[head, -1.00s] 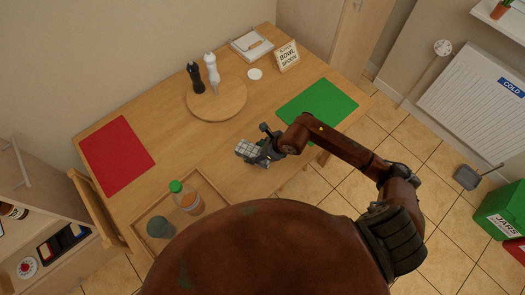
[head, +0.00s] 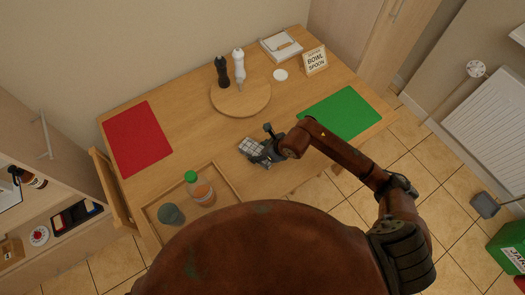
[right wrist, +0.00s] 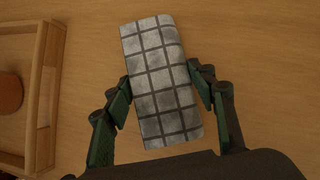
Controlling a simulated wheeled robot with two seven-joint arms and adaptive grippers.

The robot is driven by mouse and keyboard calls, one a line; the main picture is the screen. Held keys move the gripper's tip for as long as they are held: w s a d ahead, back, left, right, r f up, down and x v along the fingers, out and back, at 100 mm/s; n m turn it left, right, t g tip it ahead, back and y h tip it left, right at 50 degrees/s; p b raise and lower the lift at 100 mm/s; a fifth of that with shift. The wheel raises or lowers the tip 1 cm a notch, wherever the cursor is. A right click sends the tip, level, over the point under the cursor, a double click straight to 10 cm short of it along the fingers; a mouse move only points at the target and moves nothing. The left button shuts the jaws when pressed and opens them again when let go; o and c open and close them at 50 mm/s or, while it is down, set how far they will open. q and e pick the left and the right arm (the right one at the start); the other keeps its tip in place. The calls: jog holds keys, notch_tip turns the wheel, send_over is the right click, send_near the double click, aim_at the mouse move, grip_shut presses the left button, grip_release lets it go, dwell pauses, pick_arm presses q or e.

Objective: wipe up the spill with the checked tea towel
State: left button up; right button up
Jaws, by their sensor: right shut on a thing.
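The checked tea towel (head: 250,147) is a small folded white-and-grey pad with dark lines. My right gripper (head: 261,148) is shut on it, over the front middle of the wooden table. In the right wrist view the towel (right wrist: 161,80) sits between the two fingers of the gripper (right wrist: 164,92), which press on its sides. I cannot tell whether the towel touches the table top. No spill shows clearly in either view; it may be hidden under the towel or by my body. My left gripper is not in view.
A wooden tray (head: 232,190) holds a green-capped bottle (head: 201,190) and a dark cup (head: 171,215), left of the gripper. A round board (head: 241,98) with two mills stands behind. A red mat (head: 138,138) and green mat (head: 341,112) lie at the sides.

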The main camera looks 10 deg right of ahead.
jog(key=shift+s+d+r+p, duration=0.25)
jog(key=shift+d+r+p, duration=0.7)
jog(key=shift+r, duration=0.6)
jog(key=shift+s+d+r+p, duration=0.25)
jog(key=shift+d+r+p, duration=0.4)
jog(key=shift+r+p, duration=0.65)
jog(key=shift+s+d+r+p, duration=0.25)
jog(key=shift+d+r+p, duration=0.6)
jog(key=shift+r, duration=0.9)
jog(key=shift+f, duration=0.1)
